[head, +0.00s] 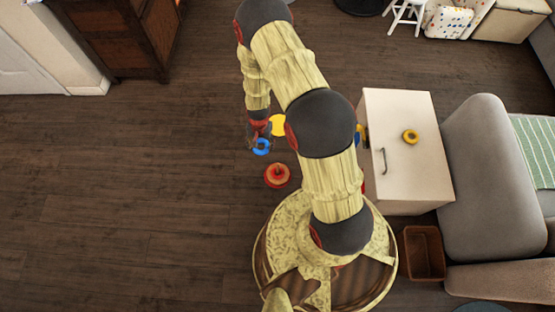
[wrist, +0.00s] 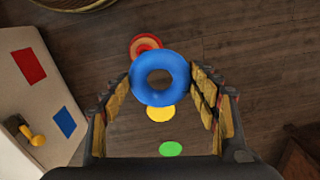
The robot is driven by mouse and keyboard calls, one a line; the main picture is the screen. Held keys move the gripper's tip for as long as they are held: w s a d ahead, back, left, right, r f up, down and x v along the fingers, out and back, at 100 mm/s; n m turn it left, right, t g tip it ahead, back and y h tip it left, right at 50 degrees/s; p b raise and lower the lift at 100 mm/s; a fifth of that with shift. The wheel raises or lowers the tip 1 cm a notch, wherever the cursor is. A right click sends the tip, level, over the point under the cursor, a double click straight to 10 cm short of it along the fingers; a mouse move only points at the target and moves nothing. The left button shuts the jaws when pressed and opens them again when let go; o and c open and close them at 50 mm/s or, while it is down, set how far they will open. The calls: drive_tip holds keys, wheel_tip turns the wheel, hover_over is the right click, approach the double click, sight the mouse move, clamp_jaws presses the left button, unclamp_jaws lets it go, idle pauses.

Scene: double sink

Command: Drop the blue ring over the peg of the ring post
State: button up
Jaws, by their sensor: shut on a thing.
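The blue ring (head: 261,147) is held between the fingers of my gripper (head: 257,132), which hangs low at the end of my arm. In the wrist view the blue ring (wrist: 160,78) lies between the two padded fingers of my gripper (wrist: 162,90), its hole facing the camera. The ring post (head: 277,175) is a red-orange round piece on the floor, nearer my base than the ring and slightly right of it. In the wrist view the ring post (wrist: 146,45) shows just above the ring, partly hidden by it. The ring is apart from the post in the head view.
A yellow disc (head: 278,125) and a green disc (wrist: 171,149) lie flat on the floor. A brown bin (head: 424,252) and grey sofa are beyond. The floor at left is clear.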

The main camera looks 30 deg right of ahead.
drive_tip(key=s+d+f+m+b, duration=0.25)
drive_tip(key=f+m, duration=0.95)
drive_tip(key=f, duration=0.6)
drive_tip(key=w+d+f+m, duration=0.1)
drive_tip(key=d+f+m, duration=0.1)
drive_tip(key=m, duration=0.4)
drive_tip(key=w+d+f+m, duration=0.1)
drive_tip(key=d+f+m, duration=0.1)
drive_tip(key=m, duration=0.4)
drive_tip(key=w+d+f+m, duration=0.1)
drive_tip(key=d+f+m, duration=0.1)
drive_tip(key=m, duration=0.3)
drive_tip(key=shift+d+f+m+b, duration=0.2)
drive_tip(key=shift+d+m+b, duration=0.15)
drive_tip(key=shift+m+b, duration=0.05)
drive_tip(key=shift+f+b, duration=1)
drive_tip(key=shift+f, duration=0.25)
drive_tip(key=shift+w+f, duration=0.1)
drive_tip(key=shift+f, duration=3.1)
